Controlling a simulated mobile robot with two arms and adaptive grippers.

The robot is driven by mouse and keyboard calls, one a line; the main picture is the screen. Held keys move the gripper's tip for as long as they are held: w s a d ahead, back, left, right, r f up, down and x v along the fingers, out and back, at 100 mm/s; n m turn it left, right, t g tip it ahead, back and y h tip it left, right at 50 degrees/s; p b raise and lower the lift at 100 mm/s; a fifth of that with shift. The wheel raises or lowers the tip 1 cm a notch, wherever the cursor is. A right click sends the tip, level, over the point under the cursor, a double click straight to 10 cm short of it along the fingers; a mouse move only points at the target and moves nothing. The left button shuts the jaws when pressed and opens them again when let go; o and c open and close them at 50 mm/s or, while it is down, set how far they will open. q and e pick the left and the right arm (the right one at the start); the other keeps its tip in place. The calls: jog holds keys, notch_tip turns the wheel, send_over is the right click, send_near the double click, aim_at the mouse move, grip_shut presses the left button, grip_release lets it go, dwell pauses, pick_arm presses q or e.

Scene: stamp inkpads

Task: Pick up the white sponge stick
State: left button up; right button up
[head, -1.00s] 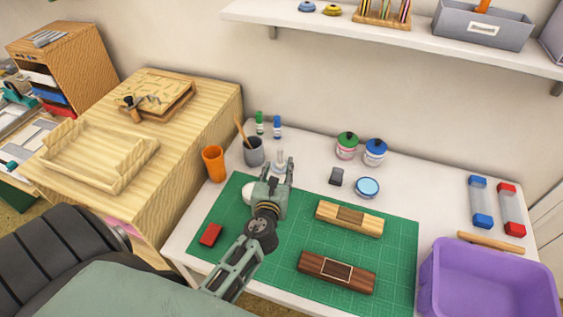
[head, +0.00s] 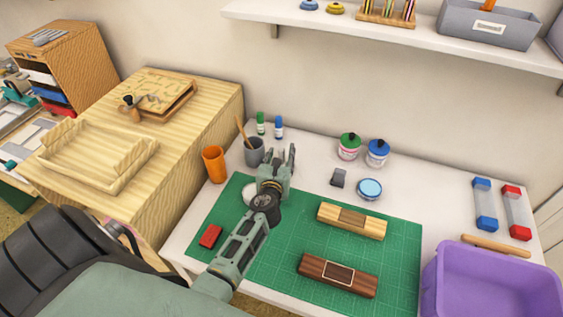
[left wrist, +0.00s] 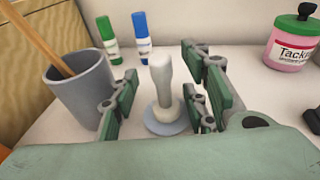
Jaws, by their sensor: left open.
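The white sponge stick (left wrist: 161,82) stands upright on a blue-grey round base (left wrist: 180,128) in the left wrist view. It has a rounded pale top and a wider white lower part. My left gripper (left wrist: 160,92) is open, with green-padded fingers seen on either side of the stick; I see no contact. In the head view my left gripper (head: 278,156) is over the back left of the table and hides the stick.
A grey cup (left wrist: 78,100) with a wooden tool stands close left of the gripper. Green (left wrist: 108,42) and blue (left wrist: 141,38) bottles stand behind. A pink jar (left wrist: 291,43) is at the right. The green mat (head: 400,235) holds two wooden blocks and a red block.

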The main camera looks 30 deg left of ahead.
pick_arm(q)
grip_shut()
jog(key=shift+r, duration=0.1)
dwell(0.3)
